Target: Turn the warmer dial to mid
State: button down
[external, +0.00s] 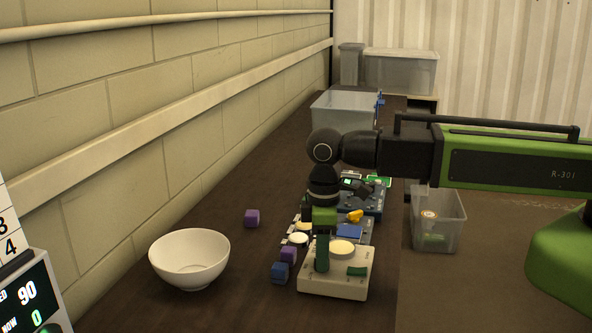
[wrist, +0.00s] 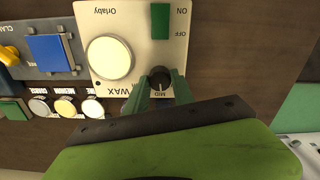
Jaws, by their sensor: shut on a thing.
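The wax warmer (external: 350,283) is a cream box with a round pale disc on top and a green ON/OFF switch, at the front of the dark bench. In the wrist view the warmer (wrist: 130,72) shows its lettering upside down. The small dark dial (wrist: 159,76) is at its edge, by the word MID. My gripper (wrist: 161,85) has its green fingers on both sides of the dial, shut on it. The dial's pointer is too small to read clearly. In the external view my gripper (external: 322,262) reaches down onto the warmer and hides the dial.
A white bowl (external: 190,259) stands at left, near purple cubes (external: 252,218) and a blue cube (external: 280,272). A blue device (external: 365,200) and clear bin (external: 343,109) stand behind. Another clear bin (external: 438,220) is at right. Bench between bowl and wall is clear.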

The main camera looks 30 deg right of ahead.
jog(key=shift+m, duration=0.6)
jog(key=c, duration=1.1)
grip_release()
notch_tip(320, 180, up, 17)
jog(key=p, duration=1.7)
jog(key=shift+r, duration=0.2)
